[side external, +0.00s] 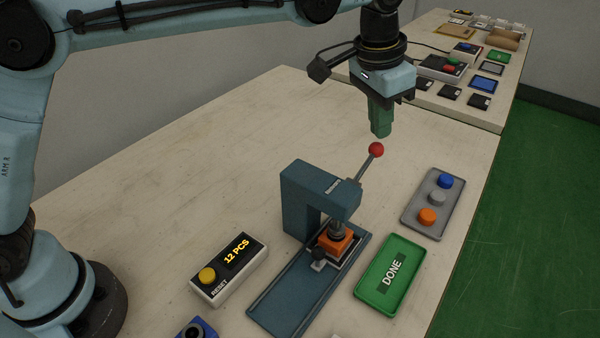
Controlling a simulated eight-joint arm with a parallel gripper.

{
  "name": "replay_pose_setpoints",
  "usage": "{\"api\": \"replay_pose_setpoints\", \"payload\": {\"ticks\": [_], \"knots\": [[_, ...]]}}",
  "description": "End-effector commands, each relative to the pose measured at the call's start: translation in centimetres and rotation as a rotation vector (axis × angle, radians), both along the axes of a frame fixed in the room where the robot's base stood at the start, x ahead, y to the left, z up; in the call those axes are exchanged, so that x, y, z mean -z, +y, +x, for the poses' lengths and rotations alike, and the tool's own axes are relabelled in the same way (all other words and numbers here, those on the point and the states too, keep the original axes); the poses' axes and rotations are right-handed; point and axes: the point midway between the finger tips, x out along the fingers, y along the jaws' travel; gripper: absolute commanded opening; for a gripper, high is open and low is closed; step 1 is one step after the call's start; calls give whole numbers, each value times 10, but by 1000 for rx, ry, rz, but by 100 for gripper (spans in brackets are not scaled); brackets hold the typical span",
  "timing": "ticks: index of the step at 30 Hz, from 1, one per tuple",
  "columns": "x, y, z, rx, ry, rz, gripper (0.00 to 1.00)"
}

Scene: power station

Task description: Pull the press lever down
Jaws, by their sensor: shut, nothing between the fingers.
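The press (304,200) is a dark blue-grey frame standing on a long base plate in the middle of the table. Its lever (366,165) slants up to the right and ends in a red ball knob (376,150). An orange block (333,242) sits under the press ram. My gripper (380,134) has green fingers, shut and empty, pointing down. In this view the fingertips appear just above the red knob; whether they touch it I cannot tell.
A counter box (240,251) reading "12 PCS" with a yellow button is left of the press. A green "DONE" tray (377,300) and a grey button panel (412,215) are to the right. A second table (488,118) with several items stands behind. The table's left part is clear.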

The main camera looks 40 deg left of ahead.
Motion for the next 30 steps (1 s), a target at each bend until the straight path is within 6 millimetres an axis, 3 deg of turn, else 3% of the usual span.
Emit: {"api": "replay_pose_setpoints", "payload": {"ticks": [14,30], "knots": [[1,0,0,0,0,0,0],[20,0,0,0,0,0,0]]}}
